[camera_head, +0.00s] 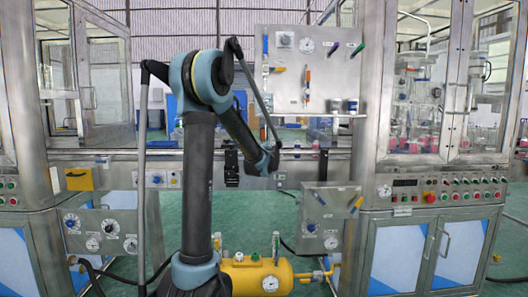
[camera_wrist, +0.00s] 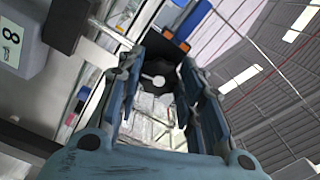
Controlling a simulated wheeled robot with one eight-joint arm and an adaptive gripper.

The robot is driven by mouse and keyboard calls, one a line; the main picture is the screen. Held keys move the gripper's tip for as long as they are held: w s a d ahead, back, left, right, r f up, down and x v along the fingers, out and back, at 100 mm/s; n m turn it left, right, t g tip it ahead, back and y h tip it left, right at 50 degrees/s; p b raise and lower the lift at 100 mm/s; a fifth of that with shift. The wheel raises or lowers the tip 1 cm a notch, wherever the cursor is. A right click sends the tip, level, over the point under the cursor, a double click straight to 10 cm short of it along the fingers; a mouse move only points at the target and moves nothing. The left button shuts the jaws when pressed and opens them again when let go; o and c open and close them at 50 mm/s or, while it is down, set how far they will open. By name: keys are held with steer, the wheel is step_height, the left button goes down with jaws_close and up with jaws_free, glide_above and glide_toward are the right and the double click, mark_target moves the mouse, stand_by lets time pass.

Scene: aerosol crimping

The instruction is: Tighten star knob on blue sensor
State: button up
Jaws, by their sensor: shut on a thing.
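In the wrist view, my gripper (camera_wrist: 161,66) has its two blue-grey fingers on either side of a dark round knob (camera_wrist: 156,88), which I take for the star knob, and is shut on it. A pale round centre with a short bar shows on the knob's face. A blue block (camera_wrist: 191,18) with an orange patch, probably the blue sensor, sits just beyond the fingertips. In the head view, my arm reaches forward to the conveyor rail; the gripper's fingers, the knob and the sensor cannot be made out there.
A grey box marked 8 (camera_wrist: 12,45) and a dark bracket (camera_wrist: 68,22) are close on the left in the wrist view. A steel panel with gauges (camera_head: 305,68) stands behind the rail. A glazed cabinet (camera_head: 430,120) stands right, and a yellow tank (camera_head: 258,279) sits low in front.

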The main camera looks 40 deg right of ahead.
steer(key=shift+m, duration=1.1)
steer(key=o, duration=1.1)
steer(key=shift+a, duration=0.1)
steer(key=v, duration=1.2)
steer(key=shift+w+f, duration=0.1)
